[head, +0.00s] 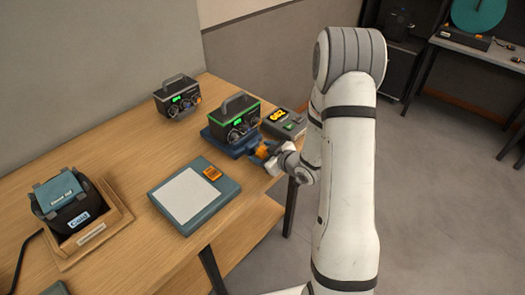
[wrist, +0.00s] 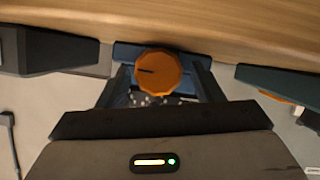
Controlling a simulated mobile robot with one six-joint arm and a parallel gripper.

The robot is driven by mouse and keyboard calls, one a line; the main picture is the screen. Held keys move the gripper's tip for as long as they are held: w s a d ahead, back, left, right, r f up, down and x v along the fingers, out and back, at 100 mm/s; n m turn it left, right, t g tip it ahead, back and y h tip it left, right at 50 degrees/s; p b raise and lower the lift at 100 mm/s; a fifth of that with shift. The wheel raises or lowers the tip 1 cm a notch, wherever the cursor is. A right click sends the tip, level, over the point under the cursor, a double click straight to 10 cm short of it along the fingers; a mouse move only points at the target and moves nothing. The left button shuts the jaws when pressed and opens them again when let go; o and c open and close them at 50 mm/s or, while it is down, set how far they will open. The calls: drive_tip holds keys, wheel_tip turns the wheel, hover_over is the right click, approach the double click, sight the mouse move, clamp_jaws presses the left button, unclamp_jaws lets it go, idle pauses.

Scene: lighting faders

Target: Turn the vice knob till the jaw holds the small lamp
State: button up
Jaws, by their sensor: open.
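The blue vice (head: 217,142) stands near the table's right edge. A black box-shaped unit with a carry handle and green lights (head: 234,122), seemingly the small lamp, sits upright at it. I cannot tell whether the jaw touches the unit. The vice's orange knob (head: 262,151) faces my arm; in the wrist view the faceted knob (wrist: 160,70) shows a dark mark pointing left. My gripper (head: 274,157) is at the knob. In the wrist view its open fingers (wrist: 163,80) stand on both sides of the knob, with gaps visible; contact is unclear.
A similar black unit (head: 177,97) stands behind left. A grey device with a yellow display (head: 284,123) is close to the vice's right. A teal-edged pad (head: 186,222) lies in front left, and a black case in a wooden tray (head: 110,233) stands far left.

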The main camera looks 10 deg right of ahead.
drive_tip(key=shift+w, duration=0.2)
drive_tip(key=shift+c, duration=0.3)
drive_tip(key=c, duration=0.9)
drive_tip(key=m+g+y+p, duration=0.1)
drive_tip(key=m+p, duration=0.1)
drive_tip(key=shift+d+m, duration=0.1)
drive_tip(key=shift+m, duration=0.2)
drive_tip(key=shift+w+d+f+m+g+y+p, duration=0.1)
drive_tip(key=shift+m+g+y+p, duration=0.4)
drive_tip(key=shift+m+y+p, duration=0.6)
